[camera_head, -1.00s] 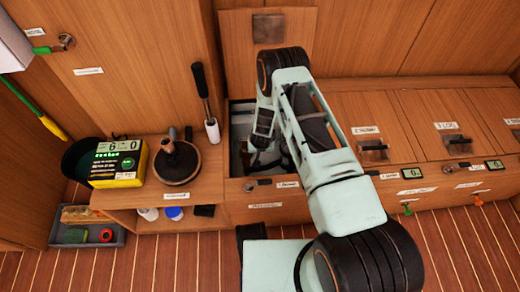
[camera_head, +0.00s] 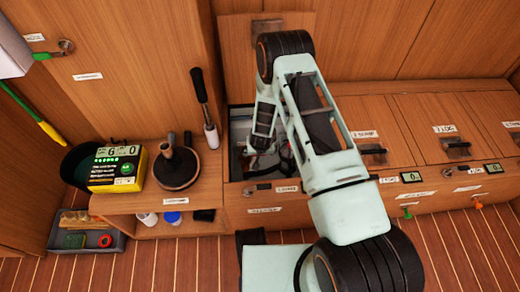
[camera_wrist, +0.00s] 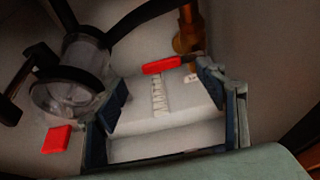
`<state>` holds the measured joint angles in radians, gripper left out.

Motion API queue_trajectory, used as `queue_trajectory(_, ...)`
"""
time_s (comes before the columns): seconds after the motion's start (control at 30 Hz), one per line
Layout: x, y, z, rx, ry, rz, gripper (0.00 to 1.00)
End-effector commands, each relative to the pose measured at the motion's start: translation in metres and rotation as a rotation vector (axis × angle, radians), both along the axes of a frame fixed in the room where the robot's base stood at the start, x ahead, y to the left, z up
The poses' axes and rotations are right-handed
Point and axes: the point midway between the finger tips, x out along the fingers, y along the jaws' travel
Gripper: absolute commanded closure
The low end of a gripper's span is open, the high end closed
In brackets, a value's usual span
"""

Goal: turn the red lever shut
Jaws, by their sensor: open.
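In the wrist view, a red lever (camera_wrist: 162,65) sits beside an upright brass fitting (camera_wrist: 188,38), seen just beyond and between my fingertips. My gripper (camera_wrist: 163,86) is open, its dark fingers apart, with no contact on the lever visible. A second red piece (camera_wrist: 57,139) shows at the lower left, outside the left finger. In the head view my gripper (camera_head: 262,150) is down inside the open locker, and my arm hides much of it. The red lever cannot be made out clearly there.
A clear cylindrical strainer (camera_wrist: 72,85) with dark hoses stands left of my gripper. A white labelled surface (camera_wrist: 165,105) lies between the fingers. The locker's raised lid (camera_head: 258,60) stands behind my arm. A winch (camera_head: 177,167) with an upright handle is on the left counter.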

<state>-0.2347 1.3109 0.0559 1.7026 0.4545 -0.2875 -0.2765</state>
Motion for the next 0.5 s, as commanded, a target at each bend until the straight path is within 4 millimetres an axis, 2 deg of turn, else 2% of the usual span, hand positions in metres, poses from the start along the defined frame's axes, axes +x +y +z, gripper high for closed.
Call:
queue_trajectory(0.03,-0.004,0.0,0.01,0.001,-0.001,0.001,0.35)
queue_trajectory(0.2,-0.015,-0.001,0.037,0.0,0.0,0.002,0.35)
queue_trajectory(0.5,-0.026,-0.002,0.061,0.0,0.002,0.001,0.35)
